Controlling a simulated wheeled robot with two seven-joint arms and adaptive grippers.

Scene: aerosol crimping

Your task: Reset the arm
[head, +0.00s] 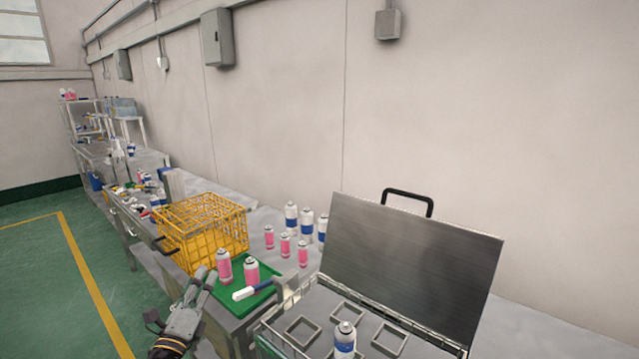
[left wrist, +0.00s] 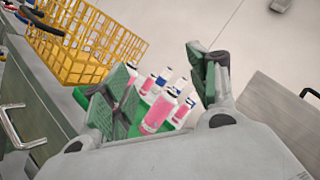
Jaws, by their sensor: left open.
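My left gripper (head: 200,279) is in the lower left of the head view, beside the front edge of the bench and left of the green tray. In the left wrist view its fingers (left wrist: 160,85) are spread apart with nothing held between them. Pink cans stand beyond the fingers, one at the tray's left (head: 224,267) and one nearer its middle (head: 251,271). The green tray (head: 262,297) also carries a tool with a white end (head: 243,294). My right gripper does not show in either view.
A yellow wire basket (head: 203,228) stands left of the tray. Several pink and blue-white cans (head: 292,217) stand behind it. An open metal case (head: 410,262) with square slots is at right, a blue-white can (head: 345,340) in it. Green floor (head: 40,270) lies clear at left.

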